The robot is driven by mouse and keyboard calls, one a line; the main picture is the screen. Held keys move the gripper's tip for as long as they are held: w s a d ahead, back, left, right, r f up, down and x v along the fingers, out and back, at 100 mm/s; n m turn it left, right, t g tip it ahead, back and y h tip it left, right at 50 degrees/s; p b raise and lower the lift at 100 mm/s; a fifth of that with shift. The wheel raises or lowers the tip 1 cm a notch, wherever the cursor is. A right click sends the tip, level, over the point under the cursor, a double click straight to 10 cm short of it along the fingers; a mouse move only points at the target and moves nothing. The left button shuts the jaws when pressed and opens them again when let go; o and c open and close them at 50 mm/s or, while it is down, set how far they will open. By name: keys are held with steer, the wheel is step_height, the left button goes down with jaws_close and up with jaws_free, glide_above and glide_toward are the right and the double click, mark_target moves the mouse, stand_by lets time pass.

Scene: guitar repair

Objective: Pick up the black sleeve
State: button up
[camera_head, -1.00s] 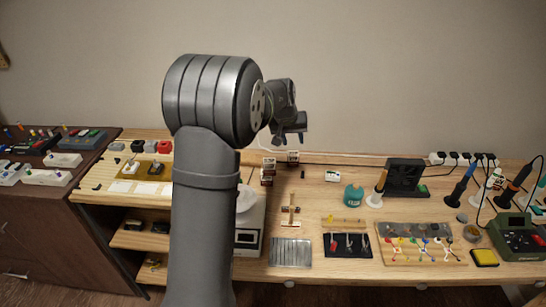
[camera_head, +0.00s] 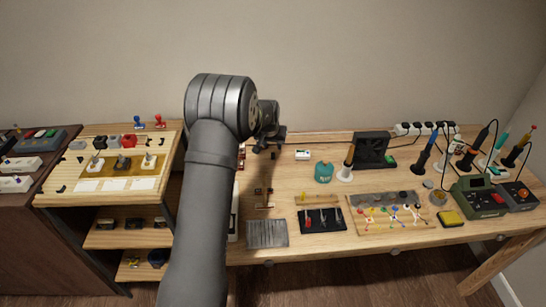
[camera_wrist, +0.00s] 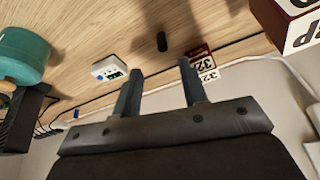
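The black sleeve (camera_wrist: 162,41) is a small dark cylinder on the wooden table in the wrist view. It lies just beyond the fingertips of my gripper (camera_wrist: 160,66), roughly in line with the gap between them. My gripper is open and empty, with its two grey fingers apart. A clear space shows between the fingertips and the sleeve. In the head view my gripper (camera_head: 268,146) is low over the back of the table, behind my arm. I cannot clearly make out the sleeve there.
A white device (camera_wrist: 110,67) with a small display and a teal bottle (camera_wrist: 22,55) are left of the sleeve in the wrist view. Small printed boxes (camera_wrist: 201,66) stand close on its right. A white cable (camera_wrist: 240,62) runs behind. A black stand (camera_head: 373,148) is further right.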

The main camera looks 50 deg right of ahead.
mark_target(273, 154)
steer(key=shift+w+x, duration=0.2)
steer(key=shift+x, duration=3.55)
jaws_close()
